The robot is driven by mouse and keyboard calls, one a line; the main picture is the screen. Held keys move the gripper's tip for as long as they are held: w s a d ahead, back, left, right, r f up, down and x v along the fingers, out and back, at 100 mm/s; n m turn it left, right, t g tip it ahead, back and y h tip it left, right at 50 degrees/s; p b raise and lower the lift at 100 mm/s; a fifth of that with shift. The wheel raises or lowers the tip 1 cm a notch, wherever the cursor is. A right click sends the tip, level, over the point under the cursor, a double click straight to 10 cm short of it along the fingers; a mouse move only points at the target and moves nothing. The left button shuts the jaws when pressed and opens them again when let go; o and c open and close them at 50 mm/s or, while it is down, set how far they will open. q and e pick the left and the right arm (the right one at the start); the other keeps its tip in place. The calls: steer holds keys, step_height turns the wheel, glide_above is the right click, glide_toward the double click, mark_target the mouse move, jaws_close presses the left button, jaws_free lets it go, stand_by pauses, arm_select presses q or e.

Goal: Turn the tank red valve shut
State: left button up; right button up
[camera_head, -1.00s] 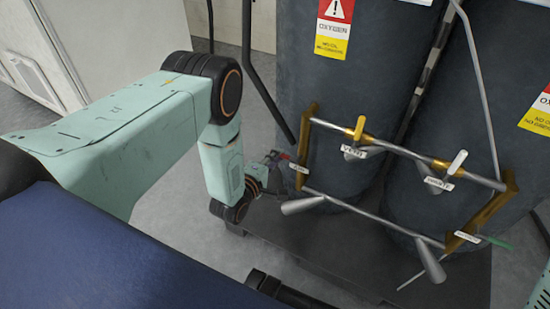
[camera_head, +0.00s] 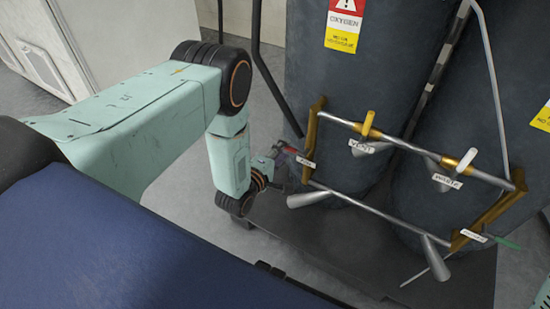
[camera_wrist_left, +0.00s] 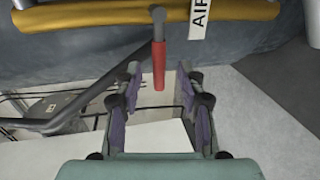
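The red valve handle (camera_wrist_left: 158,65) hangs from a grey stem below the brass-coloured pipe in the left wrist view, beside a white "AIR" tag (camera_wrist_left: 199,14). In the head view the red handle (camera_head: 287,149) is small, at the left end of the pipe frame. My left gripper (camera_head: 280,160) is close to it there, partly hidden by my own wrist. In the left wrist view the two fingers (camera_wrist_left: 160,84) are spread apart. The lower part of the handle lies between the fingertips in the picture, with visible gaps on both sides. Contact is not visible.
Two large dark tanks (camera_head: 375,70) stand behind the pipe frame on a dark platform (camera_head: 300,235). A green handle (camera_head: 508,243) is at right. A white cabinet (camera_head: 120,35) stands at left.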

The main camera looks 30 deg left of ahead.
arm_select(q)
steer(key=v, duration=1.1)
steer(key=shift+s+r, duration=0.2)
steer(key=shift+s, duration=0.15)
steer(key=s+d+f+m+g+p, duration=0.1)
steer(key=s+f+m+g, duration=0.35)
steer(key=s+m, duration=0.2)
steer(key=s+d+f+m+g+p, duration=0.1)
steer(key=s+f+m+g, duration=0.35)
steer(key=s, duration=0.35)
steer(key=s+d+r+m+g+y+p, duration=0.1)
steer(key=s+r+m+g+p, duration=0.4)
steer(key=s+r, duration=0.6)
steer(key=shift+s+m+g+p, duration=0.4)
steer(key=shift+s+g+p, duration=0.1)
steer(key=shift+s+g, duration=0.45)
